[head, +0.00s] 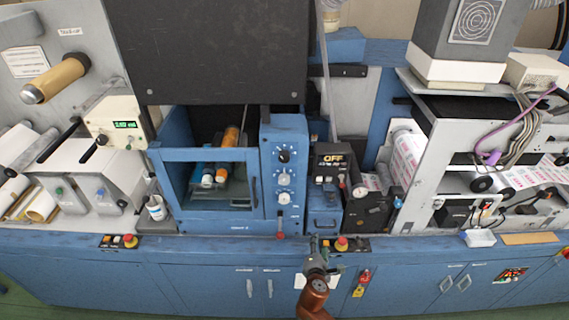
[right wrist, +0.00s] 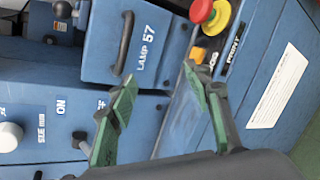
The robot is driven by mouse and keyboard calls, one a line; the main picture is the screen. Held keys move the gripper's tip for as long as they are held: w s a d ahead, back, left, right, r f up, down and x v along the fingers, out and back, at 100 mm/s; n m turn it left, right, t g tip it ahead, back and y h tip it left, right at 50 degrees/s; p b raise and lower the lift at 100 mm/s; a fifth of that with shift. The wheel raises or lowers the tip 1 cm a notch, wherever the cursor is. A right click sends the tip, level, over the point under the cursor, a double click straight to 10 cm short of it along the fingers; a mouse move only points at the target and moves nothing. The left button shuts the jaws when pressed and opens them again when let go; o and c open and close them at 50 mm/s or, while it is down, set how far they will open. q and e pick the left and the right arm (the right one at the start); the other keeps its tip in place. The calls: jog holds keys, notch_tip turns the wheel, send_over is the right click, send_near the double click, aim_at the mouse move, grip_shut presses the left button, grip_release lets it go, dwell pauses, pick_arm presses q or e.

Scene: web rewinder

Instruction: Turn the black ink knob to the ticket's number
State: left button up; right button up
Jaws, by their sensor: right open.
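A black round knob (head: 284,156) sits at the top of the blue control panel (head: 268,146) in the head view, with two paler knobs (head: 284,178) below it. Their lettering is too small to read. My right gripper (head: 318,243) is low in front of the counter edge, below and right of the panel, apart from the knobs. In the right wrist view its green fingers (right wrist: 160,75) are spread and empty. A white knob (right wrist: 10,137) shows at the left edge there. A white printed paper (right wrist: 278,85), possibly the ticket, is on the blue front; its number is unreadable. My left gripper is out of view.
A blue box marked LAMP 57 (right wrist: 140,45) with a black handle is close beyond the fingers. A red emergency button (right wrist: 203,10) is near it. A small red-tipped lever (head: 280,227) hangs below the panel. A glazed blue cabinet (head: 208,175) stands left.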

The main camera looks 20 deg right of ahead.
jog(key=w+a+r+n+t+h+p, duration=0.1)
jog(key=w+a+r+n+t, duration=0.1)
jog(key=r, duration=0.7)
jog(key=w+a+r+n+t+p, duration=0.1)
jog(key=a+r+n+t, duration=0.15)
jog(key=r, duration=0.65)
jog(key=n+t+p, duration=0.1)
jog(key=n+t, duration=0.4)
jog(key=n, duration=0.3)
send_near(284, 160)
jog(key=w+d, duration=0.1)
jog(key=w, duration=0.1)
jog(key=p+x, duration=0.1)
jog(key=x, duration=0.2)
jog(key=p+x, duration=0.1)
jog(key=x, duration=0.3)
jog(key=shift+a+r, duration=0.1)
jog(key=shift+r, duration=0.4)
jog(key=shift+w, duration=0.1)
jog(key=shift+c, duration=0.5)
jog(key=c, duration=1)
jog(key=shift+c, duration=0.2)
jog(key=shift+f, duration=0.1)
